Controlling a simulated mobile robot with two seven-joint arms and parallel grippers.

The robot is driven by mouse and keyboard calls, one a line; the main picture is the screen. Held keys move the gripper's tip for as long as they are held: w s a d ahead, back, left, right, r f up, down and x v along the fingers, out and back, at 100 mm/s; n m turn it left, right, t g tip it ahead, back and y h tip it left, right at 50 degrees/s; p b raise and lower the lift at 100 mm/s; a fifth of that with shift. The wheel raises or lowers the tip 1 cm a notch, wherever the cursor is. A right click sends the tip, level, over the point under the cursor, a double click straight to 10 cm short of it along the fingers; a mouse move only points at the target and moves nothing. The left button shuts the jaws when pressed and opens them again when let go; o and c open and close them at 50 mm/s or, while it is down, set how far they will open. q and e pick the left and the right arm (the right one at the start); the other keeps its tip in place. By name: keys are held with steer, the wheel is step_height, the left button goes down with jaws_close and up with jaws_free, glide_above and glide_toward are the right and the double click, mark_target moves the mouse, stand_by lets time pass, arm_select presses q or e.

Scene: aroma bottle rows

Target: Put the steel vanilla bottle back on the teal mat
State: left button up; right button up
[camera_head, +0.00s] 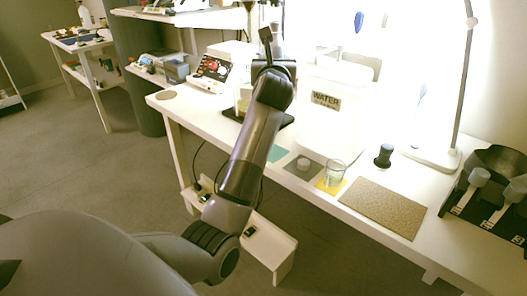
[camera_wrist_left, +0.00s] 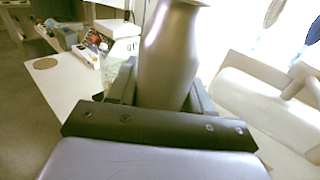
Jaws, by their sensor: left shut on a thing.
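A steel bottle (camera_wrist_left: 168,50) stands between the fingers of my left gripper (camera_wrist_left: 160,92) in the left wrist view. The gripper is shut on it, and the bottle's top runs out of the picture. In the head view my left arm reaches up over the white table, and the forearm and wrist hide the bottle. The teal mat (camera_head: 277,153) lies on the table just right of my forearm, partly covered by it in the picture; its visible part is bare. My right gripper is not in view.
Right of the teal mat are a grey mat (camera_head: 290,169) with a small round object, a yellow mat (camera_head: 321,187) with a glass, a dark bottle (camera_head: 384,155) and a cork mat (camera_head: 382,208). A water tank (camera_head: 335,120) stands behind. A black rack (camera_head: 465,212) is far right.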

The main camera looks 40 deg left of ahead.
arm_select(q)
steer(key=shift+h, duration=0.3)
steer(key=f+b, duration=0.2)
steer(key=f, duration=0.4)
steer(key=f+b, duration=0.2)
steer(key=f, duration=0.4)
steer(key=f+b, duration=0.2)
steer(key=f, duration=0.5)
steer(key=shift+w+a, duration=0.15)
steer(key=shift+w, duration=0.1)
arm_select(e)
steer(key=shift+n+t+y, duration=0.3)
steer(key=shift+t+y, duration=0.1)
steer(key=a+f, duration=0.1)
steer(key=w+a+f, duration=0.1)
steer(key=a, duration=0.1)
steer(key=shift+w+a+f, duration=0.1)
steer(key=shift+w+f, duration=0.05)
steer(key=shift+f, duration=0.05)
arm_select(q)
steer(key=shift+f, duration=0.1)
steer(key=shift+f+b, duration=0.15)
steer(key=shift+b, duration=0.2)
steer(key=o, duration=1.2)
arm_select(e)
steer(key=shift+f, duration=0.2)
